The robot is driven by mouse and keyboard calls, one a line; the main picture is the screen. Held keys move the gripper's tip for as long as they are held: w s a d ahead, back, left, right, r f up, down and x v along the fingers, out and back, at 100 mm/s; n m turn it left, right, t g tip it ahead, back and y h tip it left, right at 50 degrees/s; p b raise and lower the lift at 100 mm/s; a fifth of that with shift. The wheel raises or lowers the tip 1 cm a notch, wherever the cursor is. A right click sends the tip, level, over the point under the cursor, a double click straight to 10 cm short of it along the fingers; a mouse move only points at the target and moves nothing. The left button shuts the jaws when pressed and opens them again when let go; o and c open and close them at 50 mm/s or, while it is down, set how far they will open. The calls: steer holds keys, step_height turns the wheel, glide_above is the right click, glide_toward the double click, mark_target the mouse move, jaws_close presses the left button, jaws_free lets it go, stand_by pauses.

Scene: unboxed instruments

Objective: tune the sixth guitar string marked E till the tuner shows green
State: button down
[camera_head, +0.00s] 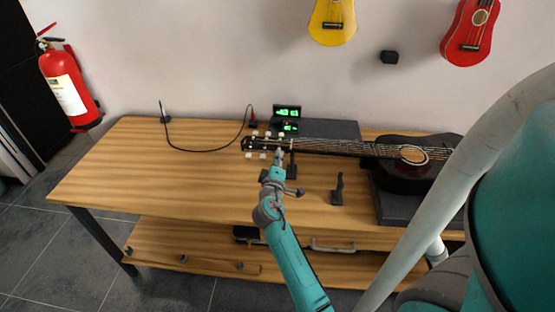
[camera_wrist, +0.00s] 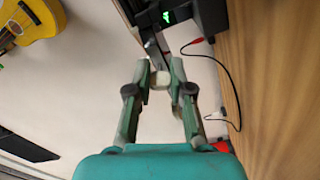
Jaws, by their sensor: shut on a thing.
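A black guitar (camera_head: 405,178) lies on its back, its neck to the left. Its dark headstock (camera_head: 254,144) has several white tuning pegs (camera_head: 254,133) on both long sides. A tuner display (camera_head: 288,111) with green lit characters stands behind the headstock, and a smaller green-lit screen (camera_head: 290,127) sits just below it. My gripper (camera_head: 278,156) is at the near side of the headstock. In the wrist view my gripper (camera_wrist: 160,78) is shut on a white peg (camera_wrist: 159,80). A green glow (camera_wrist: 166,17) shows beyond it. The E mark cannot be read.
The wooden table (camera_head: 130,165) is mostly clear at left. A black cable (camera_head: 205,150) with a red clip (camera_head: 252,123) lies behind the headstock. A small dark stand (camera_head: 337,192) is right of my gripper. Yellow (camera_head: 332,20) and red (camera_head: 468,35) ukuleles hang on the wall.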

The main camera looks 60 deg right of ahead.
steer(key=shift+n, duration=1.5)
steer(key=c, duration=1.3)
jaws_free()
steer(key=v, duration=1.2)
steer(key=shift+f, duration=0.1)
